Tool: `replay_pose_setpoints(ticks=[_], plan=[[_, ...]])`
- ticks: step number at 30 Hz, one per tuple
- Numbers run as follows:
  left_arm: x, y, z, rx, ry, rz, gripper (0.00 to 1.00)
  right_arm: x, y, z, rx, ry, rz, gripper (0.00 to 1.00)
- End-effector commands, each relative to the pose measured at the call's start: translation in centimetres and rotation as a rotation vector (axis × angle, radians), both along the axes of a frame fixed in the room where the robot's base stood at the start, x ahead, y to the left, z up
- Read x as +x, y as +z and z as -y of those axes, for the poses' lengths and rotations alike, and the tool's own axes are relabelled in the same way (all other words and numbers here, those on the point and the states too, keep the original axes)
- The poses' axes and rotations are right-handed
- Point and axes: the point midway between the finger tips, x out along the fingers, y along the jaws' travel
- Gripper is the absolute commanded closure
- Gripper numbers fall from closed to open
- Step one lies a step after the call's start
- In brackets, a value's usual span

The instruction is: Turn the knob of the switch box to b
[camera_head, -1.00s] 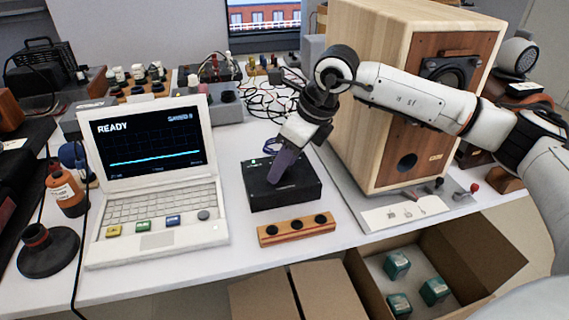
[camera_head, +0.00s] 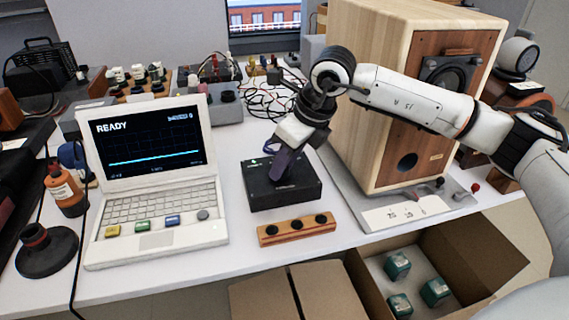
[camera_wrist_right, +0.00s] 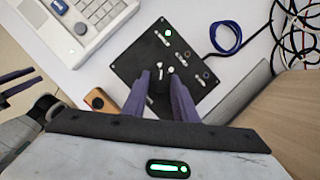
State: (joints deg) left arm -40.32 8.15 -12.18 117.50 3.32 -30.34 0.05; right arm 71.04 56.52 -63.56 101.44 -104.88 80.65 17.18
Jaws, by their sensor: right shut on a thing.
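The black switch box (camera_head: 285,195) lies on the white table, right of the laptop. My right gripper (camera_head: 277,178) points down over its top, its purple fingers closed around the knob. In the right wrist view the fingertips (camera_wrist_right: 159,74) are at the middle of the box (camera_wrist_right: 130,68), and they hide most of the knob. Small white marks show by the tips. One green light (camera_wrist_right: 168,32) is lit near a box corner; the other two lamps look dark. Letters are too small to read. My left gripper (camera_wrist_right: 18,87) shows at the left edge of the wrist view, its fingers apart and empty.
The laptop (camera_head: 150,215) stands left, its screen reading READY. A wooden strip with black holes (camera_head: 296,229) lies in front of the box. A large wooden speaker (camera_head: 370,100) stands close on the right. A cardboard box (camera_head: 470,250) with teal items is below the table edge.

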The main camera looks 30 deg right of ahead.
Motion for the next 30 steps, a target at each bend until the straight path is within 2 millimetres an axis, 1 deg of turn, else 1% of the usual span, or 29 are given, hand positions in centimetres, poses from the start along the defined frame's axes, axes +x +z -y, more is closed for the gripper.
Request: replay_pose_setpoints(ticks=[6,18,24,30], plan=[[0.1,-0.7,0.0,-0.001,0.000,0.003,0.69,0.0,-0.1,-0.2,0.001,-0.165,0.002,0.97],[0.2,-1.1,0.1,-0.014,0.005,0.012,0.69,0.0,-0.1,-0.4,0.001,-0.488,0.002,0.97],[0.1,-1.3,0.1,-0.017,0.007,0.011,0.69,0.0,0.0,-0.5,0.000,-0.598,0.002,0.97],[0.1,-1.2,0.2,-0.022,0.008,0.015,0.69,0.0,0.1,-0.5,0.001,-0.658,0.000,0.97]])
